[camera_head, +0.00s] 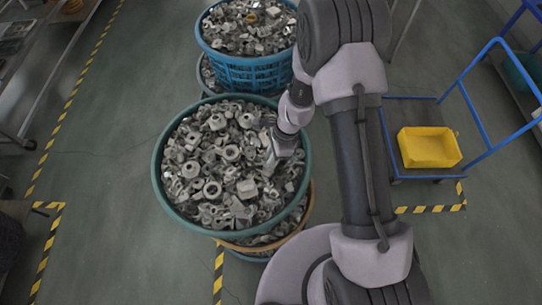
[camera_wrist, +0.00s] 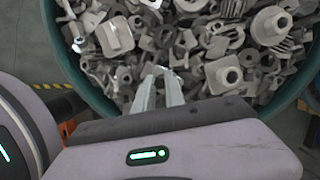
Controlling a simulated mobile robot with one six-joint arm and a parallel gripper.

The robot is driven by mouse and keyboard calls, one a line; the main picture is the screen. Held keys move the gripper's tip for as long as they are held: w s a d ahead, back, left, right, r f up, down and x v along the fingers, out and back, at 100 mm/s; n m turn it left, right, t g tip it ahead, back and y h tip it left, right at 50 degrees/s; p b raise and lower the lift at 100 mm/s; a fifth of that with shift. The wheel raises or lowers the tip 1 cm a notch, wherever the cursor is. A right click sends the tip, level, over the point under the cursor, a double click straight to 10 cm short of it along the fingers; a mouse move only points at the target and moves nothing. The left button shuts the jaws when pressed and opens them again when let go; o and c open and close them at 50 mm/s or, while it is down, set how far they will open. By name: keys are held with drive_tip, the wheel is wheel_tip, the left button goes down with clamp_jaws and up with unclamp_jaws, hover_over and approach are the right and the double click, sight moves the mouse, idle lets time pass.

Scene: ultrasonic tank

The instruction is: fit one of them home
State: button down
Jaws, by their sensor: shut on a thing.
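A round green basket (camera_head: 157,178) heaped with grey metal castings (camera_head: 212,188) stands in the middle of the head view. The same basket's rim (camera_wrist: 62,62) and castings (camera_wrist: 115,36) fill the upper part of the wrist view. My gripper (camera_head: 269,168) reaches down into the right side of the heap. In the wrist view its two fingers (camera_wrist: 159,78) are close together, among the parts. They are shut on a grey metal part, which I cannot tell apart from the castings around it. Its shape and whether it is clear of the heap are hidden.
A blue basket (camera_head: 250,75) of similar parts stands behind, stacked on another. More baskets (camera_head: 300,228) lie under the green one. A yellow bin (camera_head: 428,147) sits on a blue-framed trolley (camera_head: 398,104) at right. Open floor (camera_head: 105,160) lies to the left.

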drive_tip(key=shift+f+b, duration=0.4)
drive_tip(key=shift+f, duration=0.05)
drive_tip(key=c, duration=1.3)
unclamp_jaws()
drive_tip(key=p+v, duration=0.1)
drive_tip(key=v, duration=1.6)
drive_tip(key=shift+r+p, duration=0.25)
drive_tip(key=shift+p, duration=0.1)
drive_tip(key=s+d+f+n+t+b, duration=0.1)
drive_tip(key=s+f+n+t+b, duration=0.1)
drive_tip(key=s+b, duration=0.4)
drive_tip(key=s+d+f+n+t+b, duration=0.1)
drive_tip(key=s+f+n+b, duration=0.3)
drive_tip(key=b, duration=1.1)
drive_tip(key=s+d+f+n+t+h+b, duration=0.1)
drive_tip(key=s+f+n+t+b, duration=0.2)
drive_tip(key=s+n+b, duration=0.2)
drive_tip(key=shift+s+d+f+n+b, duration=0.2)
drive_tip(key=shift+s+b, duration=0.55)
drive_tip(key=shift+b, duration=0.75)
drive_tip(key=shift+s+d+f+n+b, duration=0.1)
drive_tip(key=shift+s+n+b, duration=0.1)
drive_tip(key=shift+s+b, duration=0.95)
